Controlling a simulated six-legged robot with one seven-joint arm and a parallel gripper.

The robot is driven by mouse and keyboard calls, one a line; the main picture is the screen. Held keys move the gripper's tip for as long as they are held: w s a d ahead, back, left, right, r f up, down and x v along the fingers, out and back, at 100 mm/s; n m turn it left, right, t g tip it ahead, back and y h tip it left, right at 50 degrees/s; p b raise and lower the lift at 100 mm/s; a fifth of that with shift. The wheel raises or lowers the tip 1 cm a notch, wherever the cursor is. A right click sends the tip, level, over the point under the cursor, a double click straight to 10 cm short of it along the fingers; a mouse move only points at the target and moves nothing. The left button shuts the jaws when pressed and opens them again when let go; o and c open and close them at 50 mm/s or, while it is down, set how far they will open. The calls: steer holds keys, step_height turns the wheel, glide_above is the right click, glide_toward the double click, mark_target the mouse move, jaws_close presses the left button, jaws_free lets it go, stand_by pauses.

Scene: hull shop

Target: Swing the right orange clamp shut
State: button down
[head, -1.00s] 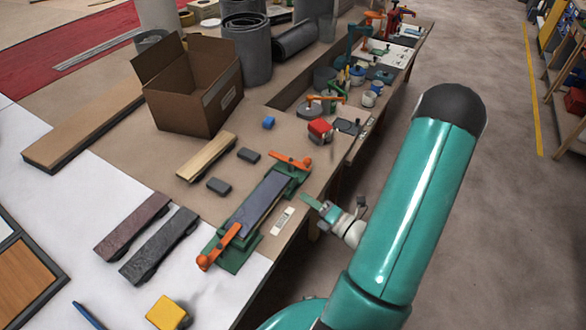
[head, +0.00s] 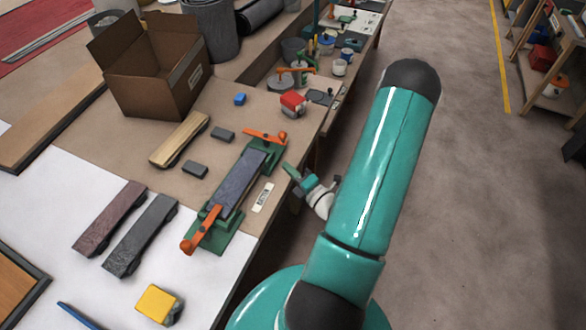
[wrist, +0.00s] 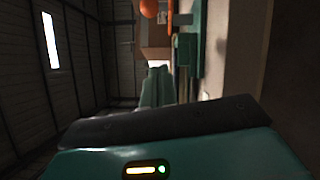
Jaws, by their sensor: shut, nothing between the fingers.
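A green fixture (head: 222,242) holds a long dark slab (head: 238,185) near the bench edge. It has two orange clamps. The one further right in the picture (head: 263,137) lies across the fixture's far end. The other clamp (head: 203,230) slants outward at the near end. My gripper (head: 291,172) is shut and empty, off the bench edge to the right of the fixture, apart from both clamps. In the wrist view its fingers (wrist: 157,87) point toward an orange rounded clamp part (wrist: 149,8) and the green fixture (wrist: 187,60).
A small white labelled strip (head: 263,197) lies between fixture and bench edge. A cardboard box (head: 150,75) stands behind. The floor (head: 450,200) to the right is clear.

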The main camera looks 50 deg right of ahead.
steer(key=w, duration=0.7)
steer(key=shift+w+d+r, duration=0.1)
steer(key=shift+d+r, duration=0.1)
steer(key=shift+d, duration=0.1)
steer(key=d, duration=0.3)
steer(key=shift+r, duration=0.25)
steer(key=shift+w+d, duration=0.15)
steer(key=shift+d, duration=0.25)
steer(key=shift+r, duration=0.1)
steer(key=shift+d, duration=0.15)
steer(key=shift+d+n+y, duration=0.2)
steer(key=shift+n+y, duration=0.2)
steer(key=shift+y, duration=0.3)
